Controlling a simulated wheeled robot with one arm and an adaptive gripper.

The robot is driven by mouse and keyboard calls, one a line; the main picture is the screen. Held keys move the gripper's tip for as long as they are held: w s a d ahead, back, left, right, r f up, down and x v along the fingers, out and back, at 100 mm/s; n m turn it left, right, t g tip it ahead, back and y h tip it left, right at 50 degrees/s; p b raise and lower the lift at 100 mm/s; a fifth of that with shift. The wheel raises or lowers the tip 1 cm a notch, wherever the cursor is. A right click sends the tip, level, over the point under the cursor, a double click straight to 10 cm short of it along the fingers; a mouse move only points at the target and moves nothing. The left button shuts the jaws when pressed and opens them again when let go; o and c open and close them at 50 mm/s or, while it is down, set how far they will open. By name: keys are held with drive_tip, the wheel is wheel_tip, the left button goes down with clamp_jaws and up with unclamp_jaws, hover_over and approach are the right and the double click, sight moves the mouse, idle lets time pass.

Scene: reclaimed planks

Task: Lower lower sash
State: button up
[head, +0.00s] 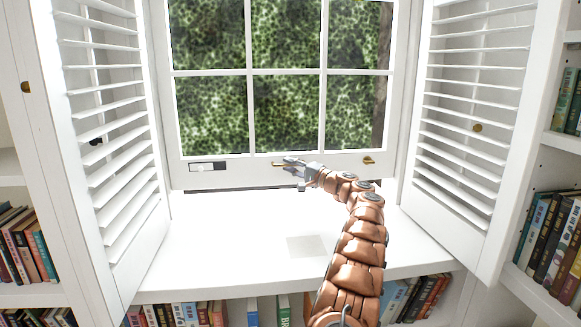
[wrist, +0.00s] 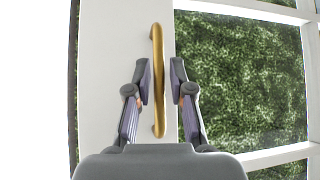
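The white lower sash (head: 230,172) has a wide bottom rail with panes and dark green foliage behind it. A thin dark gap shows beneath part of its bottom edge, above the white sill. A brass handle bar is on the rail; it shows in the wrist view (wrist: 157,120). My gripper (head: 284,162) is at the rail in the head view and covers much of this handle. In the wrist view my gripper (wrist: 161,80) has its two fingers either side of the bar, with narrow gaps, so it appears open and not clamped.
Louvred shutters stand open at left (head: 108,150) and right (head: 465,125). The sill (head: 225,235) is clear. Bookshelves flank the window.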

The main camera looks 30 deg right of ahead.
idle(0.3)
clamp_jaws()
idle(0.4)
